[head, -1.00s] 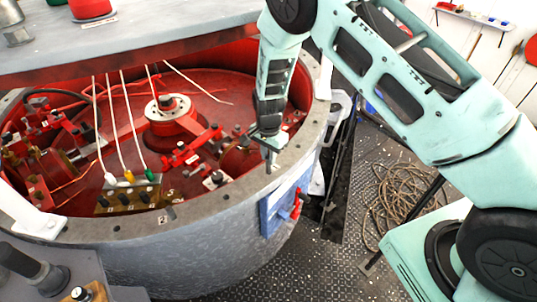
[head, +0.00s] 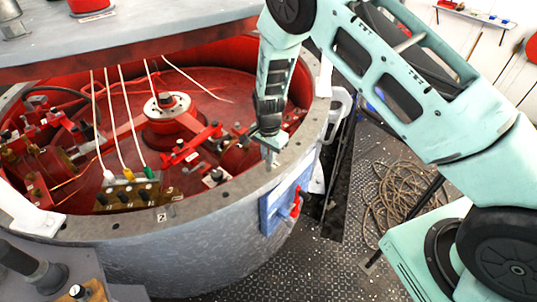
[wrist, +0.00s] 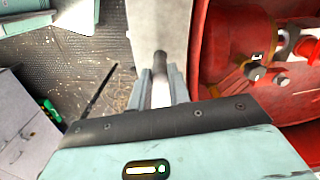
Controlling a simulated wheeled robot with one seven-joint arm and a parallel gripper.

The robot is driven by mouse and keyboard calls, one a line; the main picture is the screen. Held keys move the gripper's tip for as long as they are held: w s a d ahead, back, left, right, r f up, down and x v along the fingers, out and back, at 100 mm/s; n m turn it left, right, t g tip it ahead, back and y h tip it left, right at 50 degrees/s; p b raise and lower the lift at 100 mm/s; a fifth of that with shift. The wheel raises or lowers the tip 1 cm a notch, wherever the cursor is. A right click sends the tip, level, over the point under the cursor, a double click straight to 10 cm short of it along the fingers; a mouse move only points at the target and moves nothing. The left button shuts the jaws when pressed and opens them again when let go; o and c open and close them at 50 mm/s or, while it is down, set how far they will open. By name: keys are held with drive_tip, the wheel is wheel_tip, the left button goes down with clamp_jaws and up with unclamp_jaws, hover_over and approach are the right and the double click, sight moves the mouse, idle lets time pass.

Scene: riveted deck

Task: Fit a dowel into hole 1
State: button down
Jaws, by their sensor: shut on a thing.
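My gripper (head: 270,146) is over the grey rim (head: 237,190) of the round drum, on its right side. It points down and is shut on a dowel (head: 271,160), a small pale pin that hangs below the fingers. In the wrist view my gripper (wrist: 160,82) has the pale dowel (wrist: 161,95) between its two fingers, with the grey rim (wrist: 160,20) beyond. A dark spot shows just past the dowel; I cannot tell whether it is a hole or the dowel's end. No label reading 1 is legible. A tag reading 2 (head: 161,217) sits on the front rim.
Inside the drum are red machinery (head: 180,150) and several cables with coloured plugs (head: 128,175). A grey tabletop (head: 130,35) overhangs the drum's back. A blue box with a red handle (head: 278,208) is on the outer wall. A coiled rope (head: 405,195) lies on the deck at right.

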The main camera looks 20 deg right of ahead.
drive_tip(key=shift+f+b, duration=0.55)
drive_tip(key=shift+f, duration=0.15)
drive_tip(key=c, duration=1.2)
unclamp_jaws()
drive_tip(key=shift+c, duration=0.2)
drive_tip(key=shift+r, duration=0.15)
wheel_tip(320, 180, up, 12)
drive_tip(key=b, duration=0.3)
